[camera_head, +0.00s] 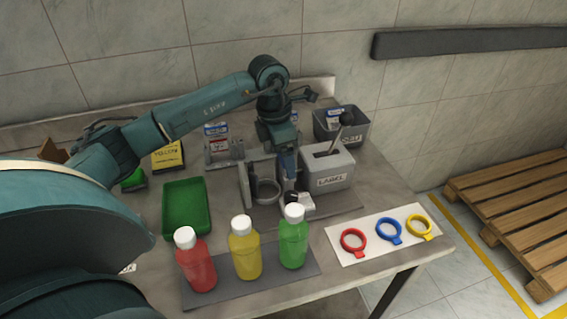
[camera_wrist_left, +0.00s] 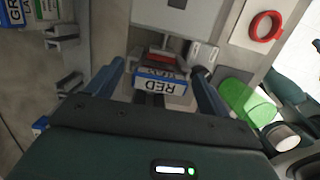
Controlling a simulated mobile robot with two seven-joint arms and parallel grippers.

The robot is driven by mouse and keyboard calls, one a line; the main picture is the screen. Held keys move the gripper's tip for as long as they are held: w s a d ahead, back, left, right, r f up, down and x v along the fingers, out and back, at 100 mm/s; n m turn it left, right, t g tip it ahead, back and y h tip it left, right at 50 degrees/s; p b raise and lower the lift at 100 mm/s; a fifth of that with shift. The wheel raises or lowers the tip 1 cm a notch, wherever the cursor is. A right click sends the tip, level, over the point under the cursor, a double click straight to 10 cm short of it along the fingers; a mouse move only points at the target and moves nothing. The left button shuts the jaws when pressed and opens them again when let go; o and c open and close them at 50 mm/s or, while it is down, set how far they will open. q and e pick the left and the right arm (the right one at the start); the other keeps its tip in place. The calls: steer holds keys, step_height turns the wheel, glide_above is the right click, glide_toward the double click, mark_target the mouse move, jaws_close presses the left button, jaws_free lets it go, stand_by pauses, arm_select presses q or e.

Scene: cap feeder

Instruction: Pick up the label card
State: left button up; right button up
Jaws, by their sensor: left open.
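My left gripper (camera_wrist_left: 158,74) is open, with one blue finger on each side of the card. I cannot tell whether either finger touches it. In the head view my left gripper (camera_head: 287,168) points down beside the grey LABEL box (camera_head: 330,180). I cannot make out the RED card there; the gripper and wrist seem to cover it. My right gripper is not in view.
Red (camera_head: 200,268), yellow (camera_head: 246,252) and green (camera_head: 293,243) bottles stand on a grey mat in front. A green tray (camera_head: 207,205) is to the left. Coloured rings lie on a white sheet (camera_head: 342,256) at right. A grey bin (camera_head: 361,133) stands behind.

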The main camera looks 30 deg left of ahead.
arm_select(q)
steer(key=c, duration=0.9)
steer(key=shift+o, duration=0.2)
